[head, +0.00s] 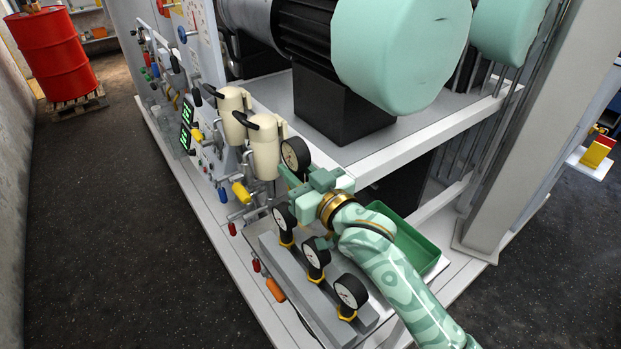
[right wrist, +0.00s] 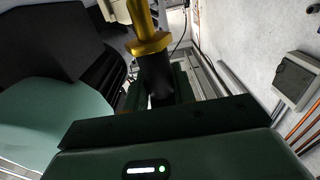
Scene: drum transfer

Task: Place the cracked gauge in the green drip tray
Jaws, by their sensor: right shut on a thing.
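My right gripper (head: 298,180) is shut on a black-rimmed round gauge (head: 295,155) with a pale dial. The gauge is held up above the grey block, near the cream cylinders. In the right wrist view a black stem and brass fitting (right wrist: 149,40) of the held gauge show at the jaws. I cannot make out a crack on its dial. The green drip tray (head: 428,262) lies to the right, partly hidden behind my right arm. My left gripper is not in view.
Three more gauges, the rear one (head: 284,217), the middle one (head: 316,252) and the front one (head: 351,292), stand on a grey stepped block (head: 272,250). Two cream cylinders (head: 264,152) stand behind. A large motor (head: 400,50) sits on a shelf above. A red drum (head: 52,50) stands far left.

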